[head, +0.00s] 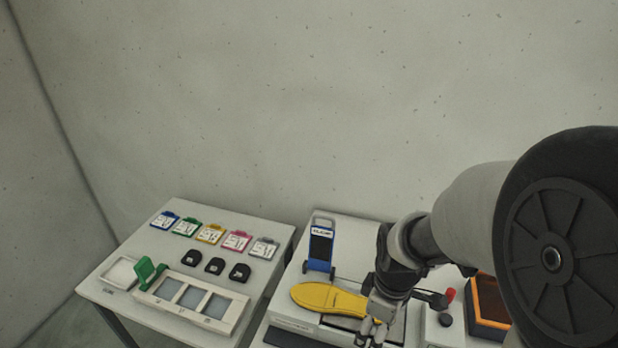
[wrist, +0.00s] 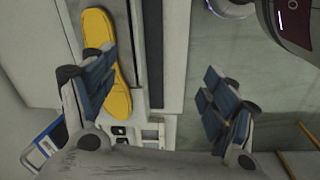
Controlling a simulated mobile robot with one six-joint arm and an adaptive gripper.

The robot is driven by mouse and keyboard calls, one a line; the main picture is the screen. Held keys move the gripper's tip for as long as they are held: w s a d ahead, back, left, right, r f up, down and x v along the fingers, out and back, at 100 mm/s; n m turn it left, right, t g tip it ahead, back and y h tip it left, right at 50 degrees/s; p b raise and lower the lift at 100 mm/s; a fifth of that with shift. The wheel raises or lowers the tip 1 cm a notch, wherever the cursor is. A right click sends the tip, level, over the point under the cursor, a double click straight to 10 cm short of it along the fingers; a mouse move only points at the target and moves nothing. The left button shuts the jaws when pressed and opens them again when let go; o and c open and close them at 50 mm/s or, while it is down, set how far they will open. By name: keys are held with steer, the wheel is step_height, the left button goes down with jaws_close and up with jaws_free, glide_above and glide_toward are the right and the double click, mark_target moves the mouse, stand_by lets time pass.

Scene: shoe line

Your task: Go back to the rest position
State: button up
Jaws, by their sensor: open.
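My gripper (head: 376,322) is over the front of the right-hand bench in the head view, by the right end of a yellow shoe sole (head: 325,298). In the wrist view my gripper (wrist: 158,100) has its two fingers wide apart with nothing between them. The yellow sole (wrist: 97,32) shows beyond the left finger there, partly hidden by it. The sole lies on a pale machine bed on the bench. In the head view the gripper and wrist cover its right end, and I cannot tell whether they touch it.
A blue stand (head: 320,246) stands behind the sole. An orange-edged dark box (head: 488,300) and a red button (head: 450,294) are at the right. The left table (head: 130,250) holds several coloured cards, black pieces, a tray (head: 192,303) and a green part (head: 148,271).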

steer(key=s+r+m+t+b, duration=0.2)
steer(key=s+r+m+b, duration=0.1)
steer(key=s, duration=0.4)
steer(key=s+r+m+t+b, duration=0.1)
steer(key=s+r+m+b, duration=0.2)
steer(key=s+m+b, duration=0.3)
steer(key=shift+s+r+m+t, duration=0.4)
steer(key=shift+s+m, duration=0.5)
steer(key=shift+m, duration=0.3)
steer(key=shift+c, duration=0.6)
